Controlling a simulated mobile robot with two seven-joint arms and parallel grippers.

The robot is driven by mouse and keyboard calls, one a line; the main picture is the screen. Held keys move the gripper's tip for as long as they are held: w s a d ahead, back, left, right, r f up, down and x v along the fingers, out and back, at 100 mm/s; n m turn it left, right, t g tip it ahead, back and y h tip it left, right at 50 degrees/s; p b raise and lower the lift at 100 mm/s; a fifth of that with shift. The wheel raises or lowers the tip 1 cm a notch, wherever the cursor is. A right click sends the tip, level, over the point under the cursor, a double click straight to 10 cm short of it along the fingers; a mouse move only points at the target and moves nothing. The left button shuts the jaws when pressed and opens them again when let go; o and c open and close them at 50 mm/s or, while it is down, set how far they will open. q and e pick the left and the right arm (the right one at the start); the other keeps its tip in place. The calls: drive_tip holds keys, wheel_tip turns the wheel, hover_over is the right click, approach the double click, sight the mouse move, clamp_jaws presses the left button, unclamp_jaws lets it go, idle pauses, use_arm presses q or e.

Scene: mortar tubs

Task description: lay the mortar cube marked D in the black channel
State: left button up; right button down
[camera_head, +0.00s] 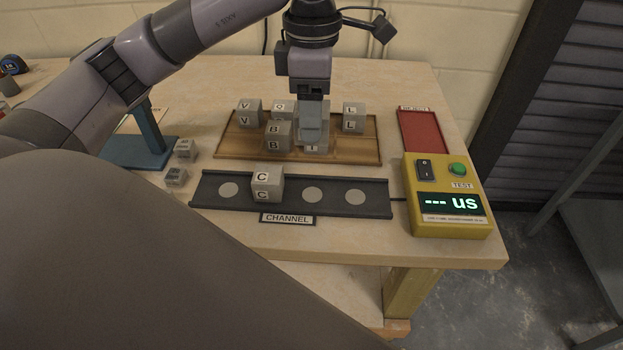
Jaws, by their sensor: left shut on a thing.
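The black channel (333,208) lies along the front of the table, with a label reading CHANNEL. A mortar cube marked C (267,184) sits in it, left of its middle. My left gripper (312,138) points down over the wooden tray (362,155) behind the channel. It is shut on a grey cube (314,150) at the tray's front, right of the cube marked B. The fingers hide most of that cube's letter; only an upright stroke shows. I cannot read a D on any cube. My right gripper is not in view.
The tray also holds cubes marked V (249,113), B (278,137), L (353,118) and one partly hidden. Pale discs (313,195) show in the bare channel parts. A yellow tester (448,222) and red pad (419,131) stand right; small blocks (184,150) lie left.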

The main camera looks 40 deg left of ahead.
use_arm(q)
wheel_tip(320, 180, down, 9)
drive_tip(key=shift+r, duration=0.1)
wheel_tip(320, 180, down, 5)
idle(0.3)
drive_tip(key=shift+f+b, duration=0.2)
drive_tip(key=shift+b, duration=0.1)
drive_tip(key=o, duration=1.2)
drive_tip(key=shift+o, duration=0.2)
drive_tip(key=shift+r, duration=0.1)
